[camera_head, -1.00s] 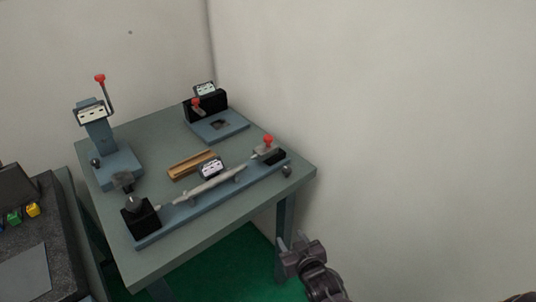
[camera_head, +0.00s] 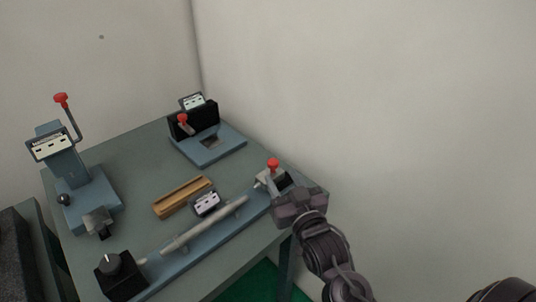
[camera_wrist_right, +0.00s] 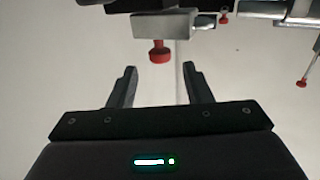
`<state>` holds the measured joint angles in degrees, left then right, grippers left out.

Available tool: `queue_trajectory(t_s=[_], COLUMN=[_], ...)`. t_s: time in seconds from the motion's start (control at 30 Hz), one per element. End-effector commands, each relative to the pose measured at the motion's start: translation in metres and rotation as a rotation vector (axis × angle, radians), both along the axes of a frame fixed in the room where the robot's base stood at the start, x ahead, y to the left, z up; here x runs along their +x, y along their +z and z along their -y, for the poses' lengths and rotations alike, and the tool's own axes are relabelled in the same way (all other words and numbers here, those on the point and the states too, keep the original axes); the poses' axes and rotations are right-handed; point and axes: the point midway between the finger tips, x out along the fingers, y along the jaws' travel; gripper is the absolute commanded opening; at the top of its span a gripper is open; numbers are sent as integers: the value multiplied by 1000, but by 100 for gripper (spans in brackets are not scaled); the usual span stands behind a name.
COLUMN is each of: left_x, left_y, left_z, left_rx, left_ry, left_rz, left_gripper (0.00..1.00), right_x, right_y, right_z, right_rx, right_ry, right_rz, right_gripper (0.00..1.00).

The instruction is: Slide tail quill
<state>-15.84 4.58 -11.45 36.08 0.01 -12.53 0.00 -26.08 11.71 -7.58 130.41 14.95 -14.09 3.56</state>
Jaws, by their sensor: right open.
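The tail quill block with its red knob (camera_head: 273,165) sits at the right end of a long blue-grey rail (camera_head: 232,228) on the table. A pale spindle (camera_head: 205,224) lies along that rail, with a black chuck block and dial (camera_head: 116,272) at the left end. My right gripper (camera_head: 283,184) is open and empty, close beside the quill block, and its jaws partly hide it. In the right wrist view, the red knob (camera_wrist_right: 159,51) shows just beyond and between the open fingertips (camera_wrist_right: 160,70). My left gripper is not in view.
The green-grey table (camera_head: 137,168) also bears a wooden V-block (camera_head: 183,197), a lever stand with a red knob (camera_head: 75,172) at left, and a second fixture (camera_head: 208,143) at the back. Plain wall stands behind and to the right.

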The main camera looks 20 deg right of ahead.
Motion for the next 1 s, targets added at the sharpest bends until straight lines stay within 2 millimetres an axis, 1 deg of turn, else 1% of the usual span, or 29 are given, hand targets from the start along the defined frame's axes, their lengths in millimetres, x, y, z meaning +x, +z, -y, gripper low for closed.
queue_trajectory(t_s=[0.03, 0.2, 0.3, 0.43, 0.53, 0.6, 0.7, 0.83, 0.87, 1.0], left_x=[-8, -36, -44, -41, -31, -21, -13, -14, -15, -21], left_y=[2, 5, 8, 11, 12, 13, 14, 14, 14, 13], left_z=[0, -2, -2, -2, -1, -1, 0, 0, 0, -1], left_rx=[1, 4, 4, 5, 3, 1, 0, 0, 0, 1], left_ry=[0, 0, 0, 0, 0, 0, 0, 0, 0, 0], left_rz=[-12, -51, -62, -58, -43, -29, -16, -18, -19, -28], left_gripper=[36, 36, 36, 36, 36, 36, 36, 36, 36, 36], right_x=[6, 32, 47, 63, 69, 71, 72, 72, 72, 72], right_y=[1, 2, 2, 1, 0, 0, -1, -1, -1, -1], right_z=[0, 1, 2, 3, 3, 3, 3, 3, 3, 3], right_rx=[0, -1, -1, 0, 0, 0, 0, 0, 0, 0], right_ry=[0, 0, -1, 0, 1, 1, 1, 1, 1, 1], right_rz=[1, 1, 1, 0, 0, -1, -2, -2, -2, -1], right_gripper=[45, 45, 45, 45, 45, 45, 45, 45, 44, 26])
